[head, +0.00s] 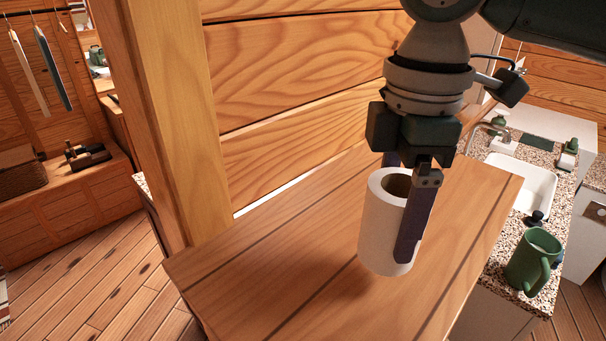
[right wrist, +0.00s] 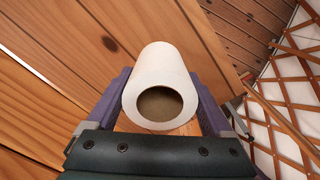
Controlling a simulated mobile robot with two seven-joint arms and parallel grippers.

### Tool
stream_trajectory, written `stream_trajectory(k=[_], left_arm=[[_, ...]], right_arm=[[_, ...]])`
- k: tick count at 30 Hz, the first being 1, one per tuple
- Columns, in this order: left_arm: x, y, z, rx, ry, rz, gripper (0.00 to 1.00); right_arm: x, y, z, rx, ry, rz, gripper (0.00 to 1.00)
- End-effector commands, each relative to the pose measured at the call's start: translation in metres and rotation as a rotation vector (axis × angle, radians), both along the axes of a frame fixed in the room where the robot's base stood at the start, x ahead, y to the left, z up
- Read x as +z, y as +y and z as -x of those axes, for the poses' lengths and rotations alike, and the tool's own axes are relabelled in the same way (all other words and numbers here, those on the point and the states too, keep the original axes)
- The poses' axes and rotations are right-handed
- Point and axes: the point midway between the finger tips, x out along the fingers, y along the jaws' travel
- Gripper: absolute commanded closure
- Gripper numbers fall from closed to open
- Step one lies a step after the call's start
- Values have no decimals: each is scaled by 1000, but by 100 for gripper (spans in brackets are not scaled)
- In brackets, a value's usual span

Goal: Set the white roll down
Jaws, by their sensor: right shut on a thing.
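The white roll (head: 380,228) is upright over the wooden tabletop (head: 270,265) in the head view, its open end up. My right gripper (head: 404,215) comes down from above and is shut on the roll, one finger on its near right side. In the right wrist view the roll (right wrist: 163,82) lies between both purple fingers, its hollow end facing the camera. I cannot tell whether its lower end touches the tabletop. My left gripper is not in view.
A wooden post (head: 165,120) and plank wall (head: 300,75) stand behind and left of the tabletop. To the right, a speckled counter (head: 500,245) holds a green mug (head: 533,262) and a white sink (head: 523,183). The tabletop left of the roll is clear.

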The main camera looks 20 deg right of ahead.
Motion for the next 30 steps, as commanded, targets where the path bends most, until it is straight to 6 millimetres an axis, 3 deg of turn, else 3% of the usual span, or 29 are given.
stream_trajectory(k=[9,20,21,25,30], left_arm=[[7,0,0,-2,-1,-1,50],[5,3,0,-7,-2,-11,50],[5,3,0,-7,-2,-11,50],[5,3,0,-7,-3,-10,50],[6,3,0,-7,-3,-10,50]], right_arm=[[-41,0,1,0,1,1,72],[-46,0,1,1,0,1,72],[-47,0,1,1,0,1,14],[-46,0,0,1,0,1,0],[-46,0,0,1,0,1,0]])
